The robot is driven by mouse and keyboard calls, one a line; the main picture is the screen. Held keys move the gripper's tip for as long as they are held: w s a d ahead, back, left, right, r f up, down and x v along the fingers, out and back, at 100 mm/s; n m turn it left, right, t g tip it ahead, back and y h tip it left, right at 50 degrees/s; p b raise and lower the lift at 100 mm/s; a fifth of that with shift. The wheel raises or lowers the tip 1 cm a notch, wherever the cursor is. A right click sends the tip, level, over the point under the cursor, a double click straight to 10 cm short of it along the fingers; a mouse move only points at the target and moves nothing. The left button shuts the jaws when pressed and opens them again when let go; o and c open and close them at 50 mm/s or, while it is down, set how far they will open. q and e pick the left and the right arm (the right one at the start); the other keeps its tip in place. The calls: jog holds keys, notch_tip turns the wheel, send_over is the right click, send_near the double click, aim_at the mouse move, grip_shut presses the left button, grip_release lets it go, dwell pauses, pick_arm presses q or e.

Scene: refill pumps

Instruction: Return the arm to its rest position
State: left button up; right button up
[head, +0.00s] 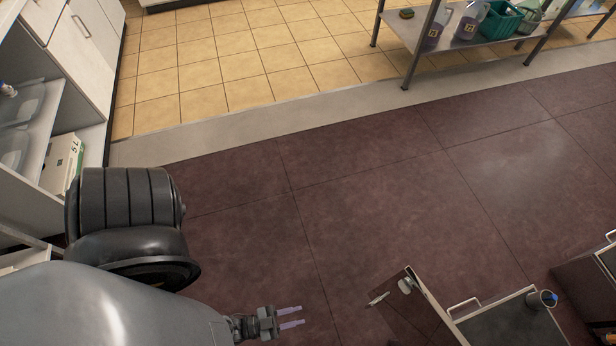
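My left arm comes in from the lower left and ends in my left gripper (291,317) near the bottom edge. Its two pale fingers point right and stand apart, with nothing visible between them. It hangs over the dark floor (375,200), clear of any object. My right gripper is not in view.
A metal shelf rack (408,35) at the top right carries jugs of purple liquid (467,27) and a green basket (497,20). White cabinets (85,45) line the left side. A cart (505,322) with an open panel stands at the lower right. The middle floor is free.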

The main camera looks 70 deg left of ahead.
pick_arm(q)
jog(key=w+a+r+g+p, duration=0.2)
jog(key=w+a+r+p, duration=0.15)
jog(key=w+r, duration=0.6)
jog(key=w+a+r+g+y+p, duration=0.15)
jog(key=w+r+p, duration=0.4)
jog(key=r, duration=0.75)
jog(key=w+a+r+g+p, duration=0.2)
jog(key=w+a+r+g, duration=0.1)
jog(key=w+r, duration=0.7)
jog(key=s+a+r+g+y, duration=0.15)
jog(key=s+r+g, duration=0.25)
jog(key=s+g, duration=0.7)
notch_tip(320, 180, up, 38)
jog(key=s+t+p, duration=0.2)
jog(key=t+p, duration=0.1)
jog(key=p, duration=3.6)
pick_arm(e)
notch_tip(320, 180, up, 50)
pick_arm(q)
notch_tip(320, 180, down, 76)
jog(key=b, duration=7.5)
jog(key=shift+a+r+b, duration=0.2)
jog(key=shift+a+b, duration=0.1)
jog(key=shift+b, duration=0.05)
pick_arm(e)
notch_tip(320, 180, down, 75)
